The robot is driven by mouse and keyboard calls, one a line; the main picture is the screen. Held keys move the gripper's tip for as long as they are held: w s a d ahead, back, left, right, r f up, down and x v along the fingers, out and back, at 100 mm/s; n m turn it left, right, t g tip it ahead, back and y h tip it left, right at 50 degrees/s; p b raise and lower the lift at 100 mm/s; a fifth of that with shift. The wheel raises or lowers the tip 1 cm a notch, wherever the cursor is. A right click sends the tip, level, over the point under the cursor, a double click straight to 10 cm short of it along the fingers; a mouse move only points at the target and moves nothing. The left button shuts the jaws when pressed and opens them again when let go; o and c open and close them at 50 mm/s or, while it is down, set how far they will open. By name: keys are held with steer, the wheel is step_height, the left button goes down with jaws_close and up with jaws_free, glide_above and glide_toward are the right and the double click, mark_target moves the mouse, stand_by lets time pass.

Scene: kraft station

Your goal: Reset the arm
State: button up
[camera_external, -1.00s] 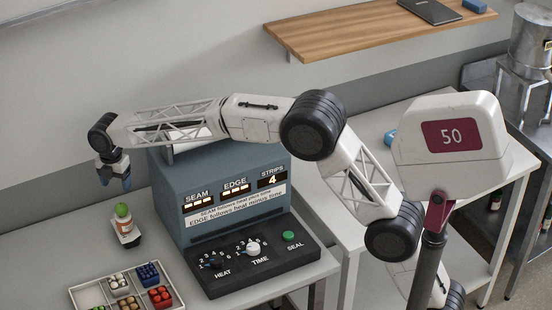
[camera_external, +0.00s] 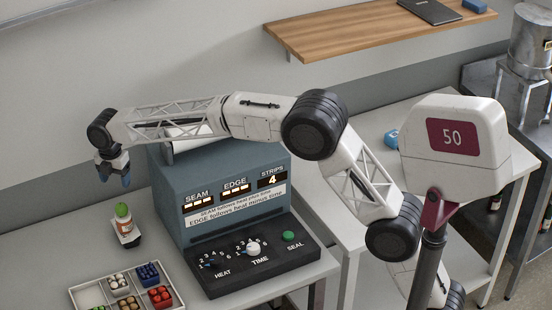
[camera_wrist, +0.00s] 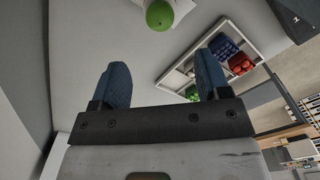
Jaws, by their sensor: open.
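My gripper (camera_external: 114,180) hangs in the air at the left of the external view, fingers pointing down, above the table beside the sealing machine. In the wrist view its two blue fingers (camera_wrist: 162,85) are apart with nothing between them. The arm stretches across in front of the machine's top.
The blue-grey sealing machine (camera_external: 172,190) has a black panel (camera_external: 232,275) with knobs and a green button. A white divided tray (camera_external: 92,296) holds small coloured items at the front left. A wooden shelf (camera_external: 350,35) is on the wall. A sign reading 50 (camera_external: 455,112) stands at right.

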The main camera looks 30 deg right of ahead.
steer(key=s+d+r+m+t+y, duration=0.2)
steer(key=s+d+r+t, duration=0.15)
steer(key=d+r, duration=0.8)
steer(key=s+d+r+m, duration=0.1)
steer(key=s+d+m, duration=0.35)
steer(key=d, duration=0.75)
steer(key=s+d+m+h, duration=0.1)
steer(key=s+d+m, duration=0.4)
steer(key=d, duration=0.7)
steer(key=s+d+r+m, duration=0.1)
steer(key=s+d+m, duration=0.35)
steer(key=d, duration=0.75)
steer(key=s+d+f+m, duration=0.3)
steer(key=s+d, duration=0.3)
steer(key=s, duration=0.3)
steer(key=s+d+f+m, duration=0.4)
steer(key=s+d+f, duration=0.1)
steer(key=s, duration=0.4)
steer(key=s+d+f+m+h, duration=0.1)
steer(key=s+d+f+m, duration=0.3)
steer(key=s+d, duration=0.4)
steer(key=shift+s+f+g, duration=0.45)
steer(key=shift+s, duration=0.6)
